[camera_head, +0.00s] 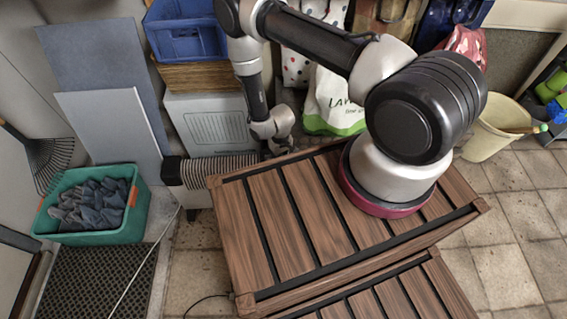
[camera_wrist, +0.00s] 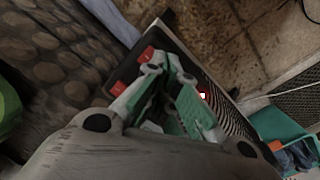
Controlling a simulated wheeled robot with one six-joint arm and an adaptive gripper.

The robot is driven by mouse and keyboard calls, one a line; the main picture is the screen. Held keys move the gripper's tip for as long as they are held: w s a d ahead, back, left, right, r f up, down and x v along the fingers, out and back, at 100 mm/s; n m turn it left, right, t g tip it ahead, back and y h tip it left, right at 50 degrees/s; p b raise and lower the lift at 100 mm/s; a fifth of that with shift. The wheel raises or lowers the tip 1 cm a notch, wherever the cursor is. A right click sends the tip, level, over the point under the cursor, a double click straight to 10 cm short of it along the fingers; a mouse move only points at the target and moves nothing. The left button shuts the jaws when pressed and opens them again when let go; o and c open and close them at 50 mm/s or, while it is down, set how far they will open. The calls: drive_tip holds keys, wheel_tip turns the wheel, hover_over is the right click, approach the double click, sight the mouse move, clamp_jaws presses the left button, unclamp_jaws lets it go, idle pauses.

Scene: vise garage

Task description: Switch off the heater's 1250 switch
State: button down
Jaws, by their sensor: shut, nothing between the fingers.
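No numbers are readable, so I cannot tell which is 1250. A small red and white spot (camera_wrist: 203,96) shows near the striped grille (camera_wrist: 232,122). My gripper (camera_wrist: 167,82), with green finger pads, is shut and empty close to the switches; contact is unclear. In the head view its fingers are hidden.
The wooden slatted table (camera_head: 290,225) stands under my arm. Tiled floor is open at right.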

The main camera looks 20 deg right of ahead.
drive_tip(key=shift+f, duration=0.5)
drive_tip(key=shift+r, duration=3.55)
drive_tip(key=s+d+r+g+h, duration=0.1)
drive_tip(key=s+d+r+g, duration=0.2)
drive_tip(key=s, duration=0.6)
drive_tip(key=w+d+r+g, duration=0.1)
drive_tip(key=d+r, duration=0.1)
drive_tip(key=r, duration=1.5)
drive_tip(key=d+r, duration=0.2)
drive_tip(key=r, duration=1.4)
drive_tip(key=s+d+r+t, duration=0.2)
drive_tip(key=s+r, duration=0.1)
drive_tip(key=r, duration=0.6)
drive_tip(key=s+d+r+m+t, duration=0.1)
drive_tip(key=s+d+r+t, duration=0.2)
drive_tip(key=r, duration=0.6)
drive_tip(key=s+d+r+m+t+y, duration=0.1)
drive_tip(key=s+d+r+t, duration=0.2)
drive_tip(key=r, duration=0.6)
drive_tip(key=shift+s+r, duration=0.4)
drive_tip(key=shift+s, duration=0.6)
